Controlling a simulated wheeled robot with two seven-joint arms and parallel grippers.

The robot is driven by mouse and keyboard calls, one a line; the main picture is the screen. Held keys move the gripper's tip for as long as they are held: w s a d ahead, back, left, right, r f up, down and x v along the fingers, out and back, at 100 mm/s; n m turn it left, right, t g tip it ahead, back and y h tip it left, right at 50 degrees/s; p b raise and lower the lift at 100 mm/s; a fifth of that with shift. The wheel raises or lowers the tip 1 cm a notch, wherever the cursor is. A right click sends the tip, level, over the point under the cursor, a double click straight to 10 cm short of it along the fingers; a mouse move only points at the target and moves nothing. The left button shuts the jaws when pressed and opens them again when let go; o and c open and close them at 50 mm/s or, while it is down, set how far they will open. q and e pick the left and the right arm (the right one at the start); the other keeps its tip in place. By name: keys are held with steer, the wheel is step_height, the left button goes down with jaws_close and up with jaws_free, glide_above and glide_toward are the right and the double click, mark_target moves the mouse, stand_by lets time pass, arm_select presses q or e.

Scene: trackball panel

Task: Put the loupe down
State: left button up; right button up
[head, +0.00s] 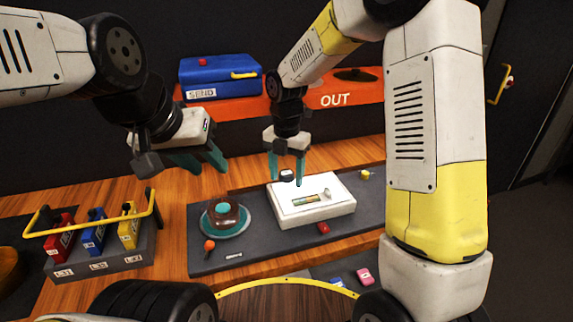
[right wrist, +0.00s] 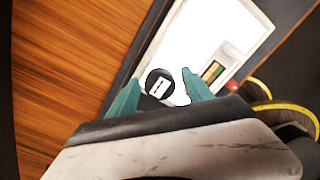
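The loupe (head: 287,174), a small dark round piece with a pale centre, is at the back left edge of the white tray. It also shows in the right wrist view (right wrist: 158,84), between the teal fingers. My right gripper (head: 286,182) points down around it with its fingers apart, and a gap shows beside the loupe in the right wrist view. I cannot tell exactly what the loupe rests on. My left gripper (head: 203,165) is open and empty, in the air behind and left of the teal dish.
The white tray (head: 335,212) holds a small tube (head: 305,202) and stands on a dark mat (head: 200,266). A brown round part sits on a teal dish (head: 243,228). A rack (head: 95,262) stands left; a blue case (head: 215,75) is behind. Bare wood lies between rack and mat.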

mark_target(287, 173)
step_height(287, 173, up, 11)
steer(key=s+d+r+m+t+y, duration=0.1)
steer(key=s+d+r+m+t, duration=0.1)
steer(key=s+d+r+m, duration=0.8)
steer(key=s+d+f+m+t, duration=0.2)
steer(key=s+m, duration=0.3)
steer(key=m, duration=0.5)
steer(key=s+d+f+m+t+y, duration=0.1)
steer(key=s+m, duration=0.3)
steer(key=m, duration=0.6)
steer(key=shift+s+d+f+t, duration=0.35)
steer(key=shift+d+f+t, duration=0.25)
steer(key=shift+f, duration=0.25)
steer(key=shift+c, duration=0.2)
